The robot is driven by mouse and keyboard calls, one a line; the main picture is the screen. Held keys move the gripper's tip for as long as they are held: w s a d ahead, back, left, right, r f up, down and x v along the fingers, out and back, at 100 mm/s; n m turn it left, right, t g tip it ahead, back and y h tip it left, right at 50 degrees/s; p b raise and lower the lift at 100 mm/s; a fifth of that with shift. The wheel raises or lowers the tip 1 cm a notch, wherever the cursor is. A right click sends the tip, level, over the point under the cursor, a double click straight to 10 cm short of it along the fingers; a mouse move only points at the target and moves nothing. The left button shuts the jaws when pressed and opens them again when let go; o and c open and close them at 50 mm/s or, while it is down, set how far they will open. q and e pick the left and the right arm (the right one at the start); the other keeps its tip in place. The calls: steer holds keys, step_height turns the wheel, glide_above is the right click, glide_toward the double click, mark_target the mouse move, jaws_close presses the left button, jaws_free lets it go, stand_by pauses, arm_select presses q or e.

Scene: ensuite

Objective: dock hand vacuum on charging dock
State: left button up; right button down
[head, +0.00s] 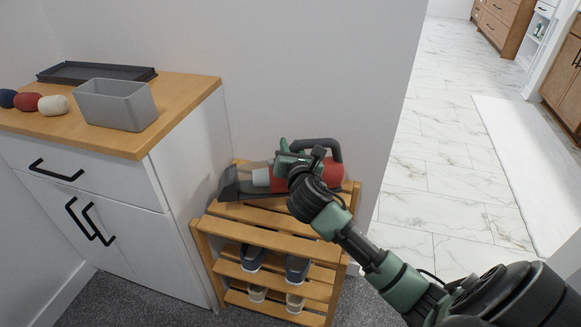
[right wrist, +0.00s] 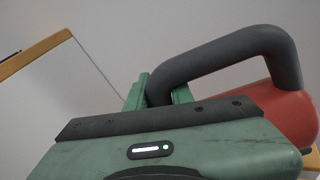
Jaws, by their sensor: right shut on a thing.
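The hand vacuum (head: 333,172) has a red body, a dark grey looped handle and a smoky clear nozzle (head: 238,181) pointing left. It lies level at the top of the wooden shoe rack; I cannot tell whether it rests on the slats or hangs just above them. My right gripper (head: 298,152) is shut on the front part of its handle. In the right wrist view the green fingers (right wrist: 160,94) stand on either side of the grey handle (right wrist: 225,50). I cannot make out a charging dock. My left gripper is out of view.
The slatted shoe rack (head: 262,238) holds shoes on its lower shelves. Open marble floor (head: 440,150) lies to the right.

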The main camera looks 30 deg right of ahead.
steer(key=shift+f, duration=0.6)
steer(key=shift+f+b, duration=0.4)
steer(key=shift+f, duration=0.05)
step_height(320, 180, down, 3)
steer(key=shift+f+b, duration=0.1)
steer(key=shift+b, duration=0.55)
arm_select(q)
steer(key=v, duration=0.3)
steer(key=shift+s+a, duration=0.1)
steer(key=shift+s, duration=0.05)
arm_select(e)
steer(key=c, duration=1.6)
jaws_free()
steer(key=shift+f, duration=0.1)
steer(key=o, duration=0.4)
steer(key=shift+c, duration=0.2)
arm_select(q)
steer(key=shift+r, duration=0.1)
